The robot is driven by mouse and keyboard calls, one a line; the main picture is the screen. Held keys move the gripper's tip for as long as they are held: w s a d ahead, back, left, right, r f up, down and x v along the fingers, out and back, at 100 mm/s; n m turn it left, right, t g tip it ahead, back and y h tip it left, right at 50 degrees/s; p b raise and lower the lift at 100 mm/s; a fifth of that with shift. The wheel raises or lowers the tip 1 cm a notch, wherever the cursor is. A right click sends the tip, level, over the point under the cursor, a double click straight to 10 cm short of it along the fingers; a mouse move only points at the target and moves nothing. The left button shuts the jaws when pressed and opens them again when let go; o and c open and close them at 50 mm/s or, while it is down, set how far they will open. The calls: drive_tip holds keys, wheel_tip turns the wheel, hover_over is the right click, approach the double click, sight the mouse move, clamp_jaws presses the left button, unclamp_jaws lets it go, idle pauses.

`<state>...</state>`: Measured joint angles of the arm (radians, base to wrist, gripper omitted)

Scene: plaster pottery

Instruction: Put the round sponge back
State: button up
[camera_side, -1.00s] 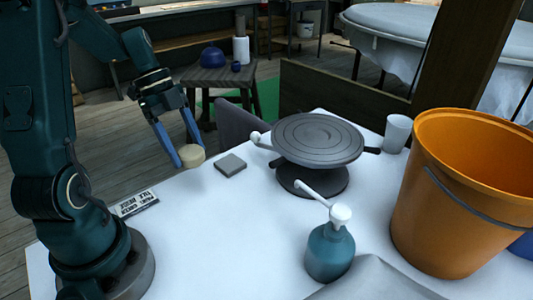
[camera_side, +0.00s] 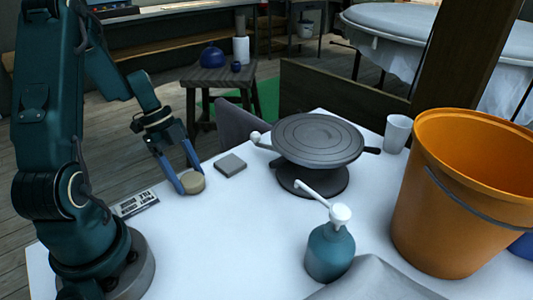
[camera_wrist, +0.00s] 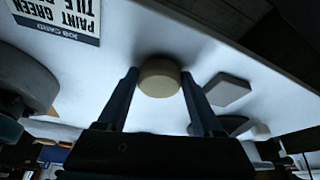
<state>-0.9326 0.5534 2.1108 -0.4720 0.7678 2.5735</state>
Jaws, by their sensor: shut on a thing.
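The round sponge (camera_side: 192,184) is a small tan disc at the left part of the white table. My gripper (camera_side: 190,178) points down with its two blue fingers on either side of the sponge, shut on it. In the wrist view the sponge (camera_wrist: 159,78) sits flat between the fingertips, with a shadow close beside it on the white surface. It is at or very near the tabletop; I cannot tell whether it touches.
A grey square tile (camera_side: 230,165) lies just right of the sponge. A printed job card (camera_side: 137,203) lies to its left. A banding wheel (camera_side: 317,140), a teal pump bottle (camera_side: 330,250), a white cup (camera_side: 397,133) and an orange bucket (camera_side: 455,200) stand further right.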

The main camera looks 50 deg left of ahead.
drive_tip(key=shift+f, duration=0.15)
drive_tip(key=o, duration=1.3)
drive_tip(key=v, duration=1.1)
drive_tip(key=shift+s+d+r+n+t+y, duration=0.85)
drive_tip(key=shift+d+n, duration=1.55)
drive_tip(key=shift+d, duration=0.85)
drive_tip(key=shift+s+d+r+n+t+y, duration=0.6)
drive_tip(key=shift+d+r+n, duration=0.3)
drive_tip(key=shift+d+n, duration=1.95)
drive_tip(key=shift+s+d+r+n+t+y, duration=0.8)
drive_tip(key=shift+d+n, duration=1.15)
drive_tip(key=shift+d, duration=1.75)
drive_tip(key=shift+w+r, duration=0.1)
drive_tip(key=shift+w, duration=0.05)
